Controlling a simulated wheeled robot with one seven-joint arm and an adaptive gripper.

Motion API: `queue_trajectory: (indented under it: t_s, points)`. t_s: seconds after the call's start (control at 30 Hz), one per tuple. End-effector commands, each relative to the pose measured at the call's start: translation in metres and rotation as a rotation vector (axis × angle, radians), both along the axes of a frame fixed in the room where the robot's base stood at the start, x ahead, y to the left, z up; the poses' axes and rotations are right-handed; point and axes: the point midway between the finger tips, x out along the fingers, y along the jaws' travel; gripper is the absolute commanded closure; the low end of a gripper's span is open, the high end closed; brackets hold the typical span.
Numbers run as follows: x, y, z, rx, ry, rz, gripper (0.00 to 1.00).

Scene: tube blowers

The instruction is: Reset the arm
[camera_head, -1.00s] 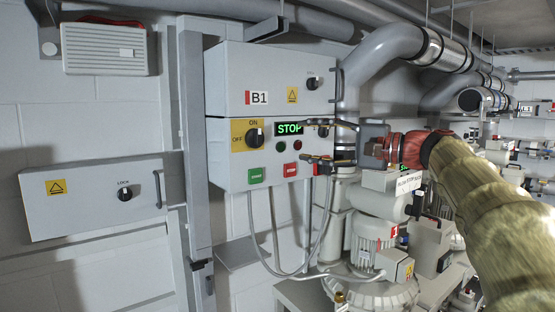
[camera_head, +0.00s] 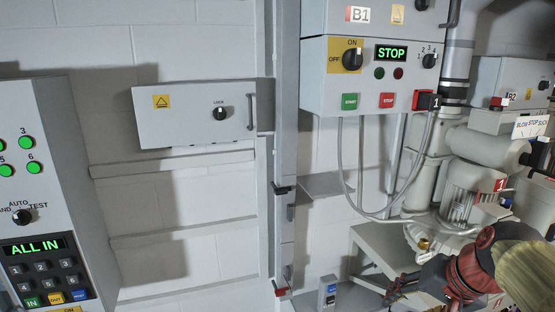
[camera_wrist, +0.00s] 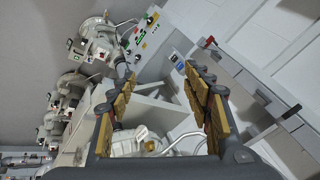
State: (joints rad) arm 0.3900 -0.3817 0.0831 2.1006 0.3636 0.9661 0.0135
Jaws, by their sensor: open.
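My gripper (camera_head: 393,287) is low at the bottom right of the head view, below the B1 control box (camera_head: 372,75) and in front of the pale bench. My dark red wrist and khaki-sleeved arm reach in from the right edge. In the wrist view my gripper (camera_wrist: 160,72) shows two yellow-padded fingers spread wide apart, with nothing between the pads. The B1 box has a lit green STOP display (camera_head: 391,53), an on/off knob (camera_head: 351,58), a green start button and a red stop button. My gripper is apart from the box.
A keypad panel (camera_head: 38,215) reading ALL IN stands at the left. A grey LOCK box (camera_head: 195,114) hangs on the wall. A blower with a motor (camera_head: 465,205) and pipes crowds the right, near my arm. A small grey-blue device (camera_head: 328,291) is at the bottom.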

Motion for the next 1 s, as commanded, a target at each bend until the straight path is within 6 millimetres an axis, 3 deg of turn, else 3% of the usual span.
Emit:
queue_trajectory:
  t_s: [0.03,0.2,0.33,0.4,0.6,1.0]
  points:
    - [-0.024,0.010,-0.035,-0.065,0.019,0.055,0.50]
    - [-0.095,0.031,-0.124,-0.289,0.056,0.252,0.50]
    - [-0.129,0.049,-0.167,-0.370,0.040,0.364,0.50]
    - [-0.136,0.061,-0.176,-0.377,0.008,0.401,0.50]
    - [-0.138,0.079,-0.177,-0.386,-0.047,0.456,0.50]
    - [-0.137,0.081,-0.176,-0.384,-0.047,0.460,0.50]
